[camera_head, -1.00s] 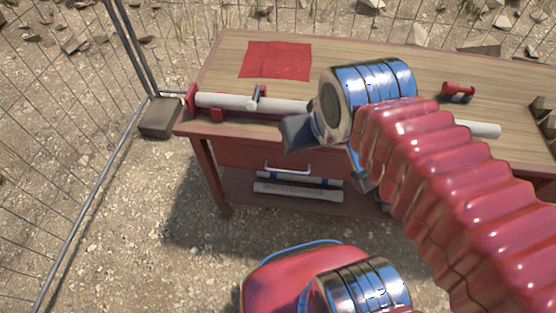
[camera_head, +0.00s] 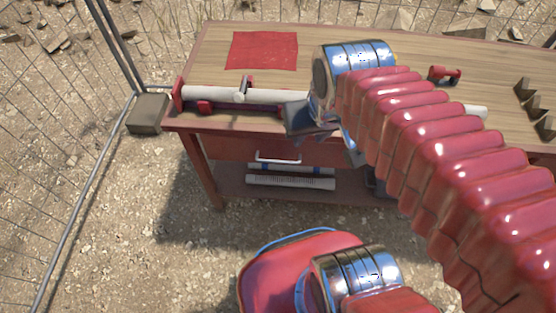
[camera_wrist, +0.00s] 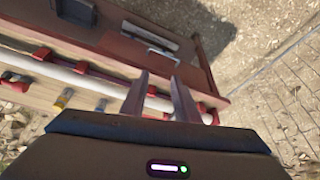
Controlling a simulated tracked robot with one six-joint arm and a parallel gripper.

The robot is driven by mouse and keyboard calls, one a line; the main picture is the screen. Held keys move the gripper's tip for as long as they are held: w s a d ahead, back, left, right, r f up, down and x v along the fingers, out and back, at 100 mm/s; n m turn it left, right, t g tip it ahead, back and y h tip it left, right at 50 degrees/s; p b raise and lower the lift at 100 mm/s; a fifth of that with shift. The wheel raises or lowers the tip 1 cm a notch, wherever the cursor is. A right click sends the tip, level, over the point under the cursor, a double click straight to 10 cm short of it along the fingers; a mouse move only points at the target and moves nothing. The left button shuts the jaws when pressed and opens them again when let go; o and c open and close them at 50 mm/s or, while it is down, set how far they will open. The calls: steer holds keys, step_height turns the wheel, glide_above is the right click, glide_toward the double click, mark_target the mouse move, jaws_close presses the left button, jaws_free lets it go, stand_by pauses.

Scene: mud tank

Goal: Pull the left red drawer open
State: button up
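The left red drawer (camera_head: 235,148) sits under the bench top at its left end and looks closed. Its pale bar handle (camera_head: 278,158) shows on the front, left of and below my gripper (camera_head: 312,122). In the wrist view the handle (camera_wrist: 150,43) lies beyond the fingertips of my gripper (camera_wrist: 160,80), on the red drawer front (camera_wrist: 118,48). The two fingers are apart with nothing between them. They do not touch the handle. In the head view my arm hides the bench front to the right of the drawer.
A white pipe (camera_head: 215,94) in red holders lies along the bench's front edge. A red cloth (camera_head: 262,50) and a red tool (camera_head: 444,74) lie on the bench top. A pale ribbed box (camera_head: 290,182) is on the lower shelf. A wire fence (camera_head: 50,160) stands left; gravel is clear in front.

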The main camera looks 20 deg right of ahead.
steer(key=d+f+m+g, duration=0.2)
steer(key=d+f, duration=0.2)
steer(key=f, duration=0.2)
steer(key=m+t+y, duration=0.8)
steer(key=m+y, duration=0.3)
steer(key=y, duration=0.1)
glide_toward(280, 161)
steer(key=v, duration=0.3)
steer(key=shift+s+d+f, duration=0.15)
steer(key=shift+d+f, duration=0.15)
steer(key=shift+f, duration=0.05)
steer(key=shift+a, duration=0.15)
steer(key=shift+x, duration=6.8)
